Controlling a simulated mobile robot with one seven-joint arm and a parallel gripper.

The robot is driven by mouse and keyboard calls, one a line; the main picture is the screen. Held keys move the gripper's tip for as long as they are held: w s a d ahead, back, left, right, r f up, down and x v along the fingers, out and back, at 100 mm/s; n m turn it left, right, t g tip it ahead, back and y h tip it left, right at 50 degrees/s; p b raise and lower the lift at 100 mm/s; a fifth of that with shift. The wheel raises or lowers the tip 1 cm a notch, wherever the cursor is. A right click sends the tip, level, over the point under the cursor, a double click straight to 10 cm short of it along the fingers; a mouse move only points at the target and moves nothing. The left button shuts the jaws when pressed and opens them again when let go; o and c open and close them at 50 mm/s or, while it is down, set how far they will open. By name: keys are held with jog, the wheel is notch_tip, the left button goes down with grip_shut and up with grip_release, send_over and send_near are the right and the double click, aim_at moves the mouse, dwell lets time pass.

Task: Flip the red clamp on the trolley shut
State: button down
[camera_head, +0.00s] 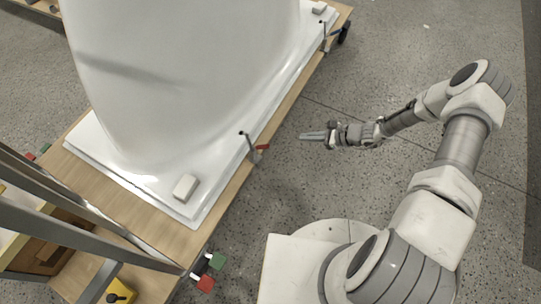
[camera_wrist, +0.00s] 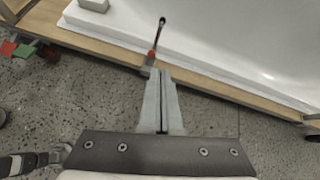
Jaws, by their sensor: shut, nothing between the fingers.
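The red clamp (camera_head: 263,147) is fixed at the long edge of the wooden trolley (camera_head: 205,222). Its red handle sticks out past the edge towards my gripper, and its dark-tipped arm stands up off the shell's rim, so it looks open. In the wrist view the clamp (camera_wrist: 151,55) is just beyond my fingertips, partly hidden by them. My gripper (camera_head: 302,136) is shut and empty, to the right of the clamp with a gap in the head view. Its two fingers lie together in the wrist view (camera_wrist: 160,72).
A white bathtub shell (camera_head: 190,75) covers most of the trolley. A white block (camera_head: 186,187) lies on its rim. Another clamp (camera_head: 325,42) is at the far end. Red and green pieces (camera_head: 208,272) jut from the near corner. The floor (camera_head: 330,190) around my gripper is clear.

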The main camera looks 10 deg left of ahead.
jog(key=s+a+f+m+b, duration=0.1)
jog(key=s+f+m, duration=0.1)
jog(key=f, duration=0.5)
jog(key=s+a+f+m+t+b, duration=0.1)
jog(key=f+m, duration=0.2)
jog(key=f, duration=0.4)
jog(key=shift+s+a+m+t, duration=0.3)
jog(key=shift+s+a, duration=0.05)
jog(key=shift+f+b, duration=0.1)
jog(key=shift+b, duration=0.2)
jog(key=w+a+f+b, duration=0.2)
jog(key=w+a+b, duration=0.2)
jog(key=a, duration=0.6)
jog(key=shift+w+a+b, duration=0.15)
jog(key=shift+w+b, duration=0.2)
jog(key=shift+w, duration=0.05)
jog(key=shift+a+r+p, duration=0.15)
jog(key=shift+r+p, duration=0.05)
jog(key=shift+p, duration=0.85)
